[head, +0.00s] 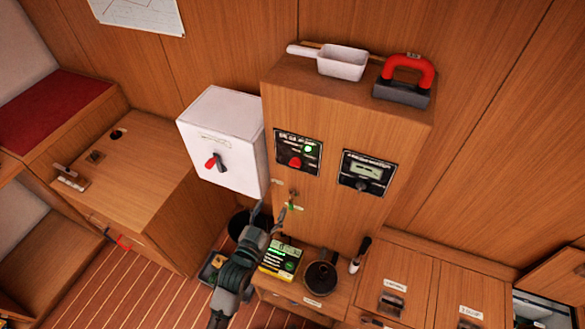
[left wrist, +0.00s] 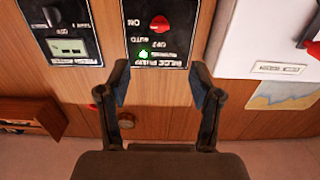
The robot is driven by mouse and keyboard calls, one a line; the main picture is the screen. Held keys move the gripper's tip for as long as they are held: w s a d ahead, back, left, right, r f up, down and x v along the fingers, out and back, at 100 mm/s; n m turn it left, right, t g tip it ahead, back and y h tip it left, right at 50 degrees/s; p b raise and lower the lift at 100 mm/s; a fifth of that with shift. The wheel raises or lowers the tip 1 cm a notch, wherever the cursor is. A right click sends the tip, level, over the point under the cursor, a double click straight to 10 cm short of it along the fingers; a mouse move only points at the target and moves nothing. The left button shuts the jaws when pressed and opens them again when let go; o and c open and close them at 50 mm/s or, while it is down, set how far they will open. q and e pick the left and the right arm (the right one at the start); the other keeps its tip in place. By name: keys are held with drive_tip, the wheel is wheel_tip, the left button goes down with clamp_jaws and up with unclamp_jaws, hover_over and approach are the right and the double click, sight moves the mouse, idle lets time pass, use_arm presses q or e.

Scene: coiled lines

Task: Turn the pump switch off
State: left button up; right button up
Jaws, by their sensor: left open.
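The pump panel (head: 283,143) is a black plate on the front of the wooden cabinet (head: 330,215). It carries a red knob (head: 295,162) and a lit green light (head: 308,149). The left wrist view shows this panel upside down, with the red knob (left wrist: 159,23), the green light (left wrist: 144,54) and labels ON, AUTO and OFF. I cannot tell which label the knob points at. My left gripper (head: 272,210) is open and empty below the panel, apart from the knob. Its spread fingers (left wrist: 161,82) flank the panel's lettered end in the wrist view. My right gripper is not in view.
A white box (head: 232,130) with a red-and-black handle juts out left of the panel. A second black panel (head: 366,174) with a display is to its right. A scoop (head: 342,62) and a red-handled block (head: 403,85) stand on top. Several items sit on the low shelf.

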sight(295, 163)
use_arm(q)
drive_tip(key=x, duration=1.7)
drive_tip(key=shift+r, duration=0.2)
drive_tip(key=shift+w+d, duration=0.15)
drive_tip(key=c, duration=1.2)
